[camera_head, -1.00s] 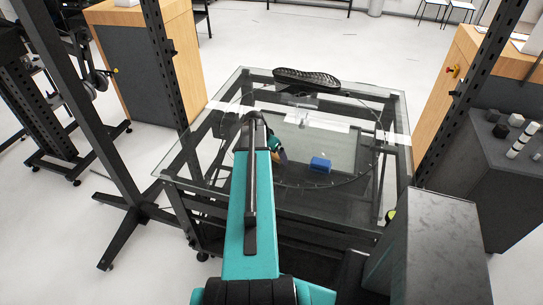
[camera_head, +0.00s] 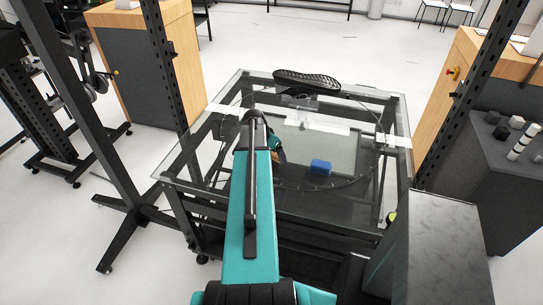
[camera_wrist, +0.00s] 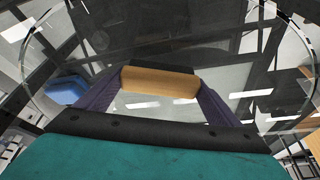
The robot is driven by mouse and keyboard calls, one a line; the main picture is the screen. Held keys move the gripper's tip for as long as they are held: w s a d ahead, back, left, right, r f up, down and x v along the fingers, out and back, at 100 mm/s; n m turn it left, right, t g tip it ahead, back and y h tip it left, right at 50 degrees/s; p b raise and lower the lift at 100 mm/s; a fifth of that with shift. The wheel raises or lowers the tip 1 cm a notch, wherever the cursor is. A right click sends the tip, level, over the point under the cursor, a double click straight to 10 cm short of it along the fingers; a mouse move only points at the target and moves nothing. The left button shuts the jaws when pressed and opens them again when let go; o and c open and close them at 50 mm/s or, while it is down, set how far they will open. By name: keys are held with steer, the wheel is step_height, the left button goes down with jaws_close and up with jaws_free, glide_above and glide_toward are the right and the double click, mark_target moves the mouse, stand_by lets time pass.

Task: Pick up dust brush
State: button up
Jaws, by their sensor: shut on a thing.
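The dust brush (camera_wrist: 160,83) has a tan wooden body with a dark strip along its far side. In the wrist view it lies crosswise between the two purple fingers of my gripper (camera_wrist: 158,90), which are shut on it at its two ends. In the head view the tan brush (camera_head: 281,156) shows only in part beside my teal arm, over the glass turntable table (camera_head: 225,178). My arm hides most of the gripper there. I cannot tell how high the brush is above the glass.
A blue block (camera_head: 320,166) lies on the glass right of the brush; it also shows in the wrist view (camera_wrist: 65,89). Dark upright posts (camera_head: 172,75) stand near the table. Glass around the block is clear.

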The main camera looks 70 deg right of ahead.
steer(key=shift+r+b, duration=1.6)
steer(key=shift+r, duration=2.75)
steer(key=o, duration=0.5)
steer(key=c, duration=0.3)
steer(key=w+a+r+n+t+b, duration=0.1)
steer(key=w+a+n, duration=0.3)
steer(key=w+a, duration=0.65)
steer(key=w+a+r+n+t+y+b, duration=0.1)
steer(key=w+a+r+n+t+b, duration=0.15)
steer(key=w+a, duration=0.8)
steer(key=w+a+r+n+b, duration=0.1)
steer(key=w+a+n, duration=0.45)
steer(key=w, duration=0.85)
steer(key=w+a+r+n+y+b, duration=0.1)
steer(key=w+a+n, duration=0.2)
steer(key=a, duration=1)
steer(key=w+a+r+n+t+y+b, duration=0.1)
steer(key=w+a+n, duration=0.2)
steer(key=a, duration=1.1)
steer(key=w+a+r+n+t+y+b, duration=0.1)
steer(key=w+a+n, duration=0.2)
steer(key=a, duration=1)
steer(key=shift+w+a+r+n+b, duration=0.2)
steer(key=shift+r+n+b, duration=0.05)
steer(key=shift+n+b, duration=0.15)
